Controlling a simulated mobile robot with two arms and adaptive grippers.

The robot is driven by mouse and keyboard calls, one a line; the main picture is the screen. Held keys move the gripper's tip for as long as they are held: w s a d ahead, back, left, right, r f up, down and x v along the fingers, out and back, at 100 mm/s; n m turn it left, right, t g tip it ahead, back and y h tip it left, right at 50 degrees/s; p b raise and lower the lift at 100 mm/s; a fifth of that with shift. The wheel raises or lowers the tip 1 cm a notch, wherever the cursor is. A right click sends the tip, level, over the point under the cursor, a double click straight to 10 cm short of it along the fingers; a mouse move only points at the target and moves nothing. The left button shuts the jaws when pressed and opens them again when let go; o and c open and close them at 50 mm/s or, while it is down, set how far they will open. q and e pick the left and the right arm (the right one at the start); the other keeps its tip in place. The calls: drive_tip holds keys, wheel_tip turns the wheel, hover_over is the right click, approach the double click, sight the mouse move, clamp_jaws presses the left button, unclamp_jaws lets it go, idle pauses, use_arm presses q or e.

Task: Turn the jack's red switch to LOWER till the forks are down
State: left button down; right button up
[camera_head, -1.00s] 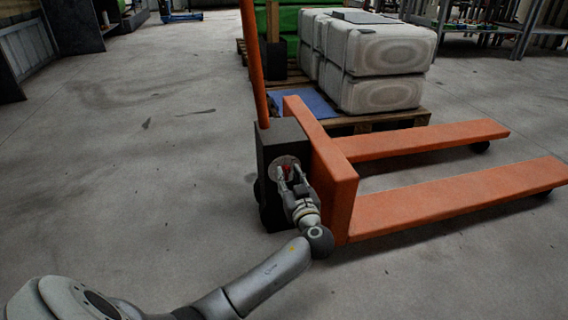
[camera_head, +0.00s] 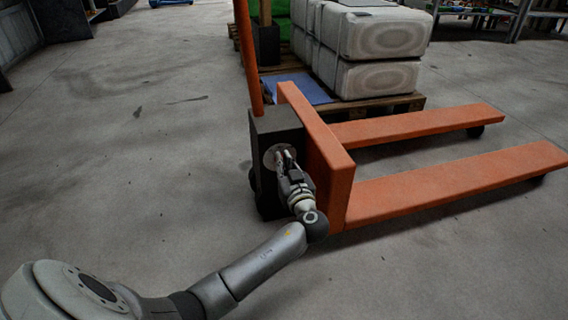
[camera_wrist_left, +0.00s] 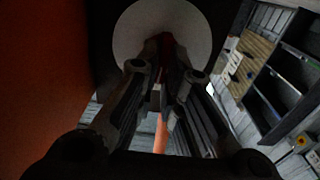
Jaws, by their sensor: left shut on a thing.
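The orange pallet jack (camera_head: 330,190) stands with its forks pointing right, above the floor. On its black housing (camera_head: 277,128) is a pale round plate (camera_head: 270,160), which fills the upper middle of the left wrist view (camera_wrist_left: 135,30). My left gripper (camera_head: 285,158) reaches the plate from the front and is shut on the red switch (camera_wrist_left: 168,45), seen dark red between the fingers. In the head view the fingers hide the switch. Its setting and any lettering cannot be read. My right gripper is not in view.
A wooden pallet (camera_head: 385,105) with wrapped white sacks (camera_head: 375,75) stands behind the jack, a blue sheet (camera_head: 300,88) beside them. The jack's orange handle (camera_head: 248,55) rises upright. Grey floor (camera_head: 120,190) is clear at left; shelving stands at the back right.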

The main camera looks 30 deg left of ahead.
use_arm(q)
drive_tip(key=shift+w+d+m+p, duration=0.15)
drive_tip(key=shift+m+p, duration=1.25)
drive_tip(key=shift+m, duration=0.8)
drive_tip(key=shift+w+d+m+p, duration=0.15)
drive_tip(key=shift+m+p, duration=1.2)
drive_tip(key=shift+m, duration=0.85)
drive_tip(key=c, duration=1.6)
unclamp_jaws()
drive_tip(key=shift+f, duration=0.1)
drive_tip(key=shift+o, duration=0.2)
wheel_tip(320, 180, up, 10)
